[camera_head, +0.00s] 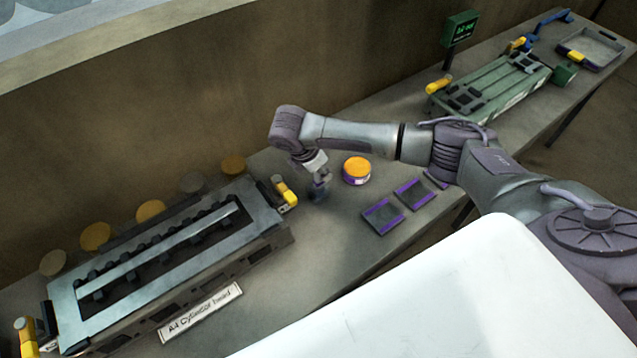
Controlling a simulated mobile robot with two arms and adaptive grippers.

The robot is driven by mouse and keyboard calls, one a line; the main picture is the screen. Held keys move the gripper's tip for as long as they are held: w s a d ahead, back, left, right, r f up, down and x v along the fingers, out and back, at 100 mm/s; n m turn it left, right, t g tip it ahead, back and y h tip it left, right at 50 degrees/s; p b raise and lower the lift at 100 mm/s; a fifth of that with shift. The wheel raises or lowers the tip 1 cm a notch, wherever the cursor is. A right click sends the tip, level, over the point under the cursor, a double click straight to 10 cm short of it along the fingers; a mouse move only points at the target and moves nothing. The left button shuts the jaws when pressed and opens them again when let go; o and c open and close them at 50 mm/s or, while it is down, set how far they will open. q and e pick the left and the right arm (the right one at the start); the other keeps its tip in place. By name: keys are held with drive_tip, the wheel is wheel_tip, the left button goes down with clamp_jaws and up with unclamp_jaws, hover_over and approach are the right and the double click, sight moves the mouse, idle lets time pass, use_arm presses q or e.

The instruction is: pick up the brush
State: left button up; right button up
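I cannot clearly make out a brush in the head view. My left gripper is not in view.
The cylinder head (165,258) lies on the bench at left, with a label plate (200,311) in front. Purple-edged pads (383,215) lie right of the gripper. A green fixture (490,86), a sign (460,28) and a tray (591,48) stand farther back. A wall runs behind.

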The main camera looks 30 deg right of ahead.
clamp_jaws()
drive_tip(key=shift+r, duration=0.1)
wheel_tip(320, 180, up, 10)
drive_tip(key=shift+f+b, duration=0.1)
drive_tip(key=shift+b, duration=0.8)
